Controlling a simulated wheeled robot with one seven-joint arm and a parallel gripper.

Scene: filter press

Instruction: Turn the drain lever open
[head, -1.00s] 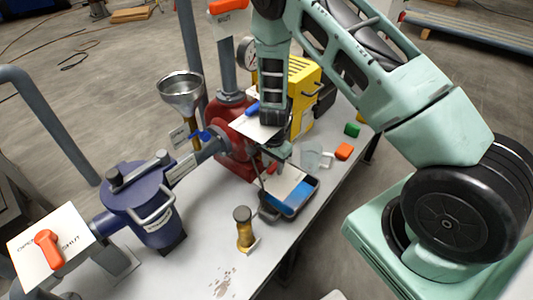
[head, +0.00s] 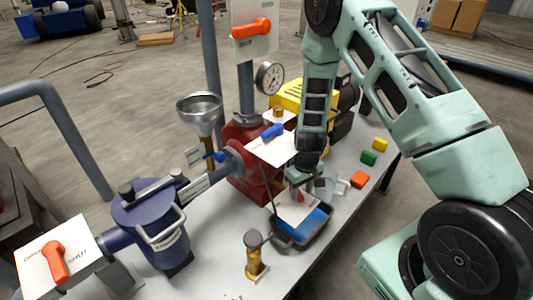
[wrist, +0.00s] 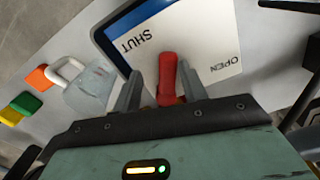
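A short red lever (wrist: 168,75) stands over a white placard (wrist: 205,45) marked SHUT on its left and OPEN on its right in the wrist view. I take it for the drain lever; no name shows on it. The lever points up the picture, between the two words. My gripper (wrist: 160,84) is open, with one finger on each side of the lever and a visible gap to it on both sides. In the head view, my gripper (head: 303,182) hangs just above the red lever (head: 299,196), which is partly hidden there.
A black tray (head: 283,238) with blue contents lies under the lever. A blue lever (head: 272,131) on a white plate is close left of my arm. A brass-coloured valve (head: 256,262) stands in front.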

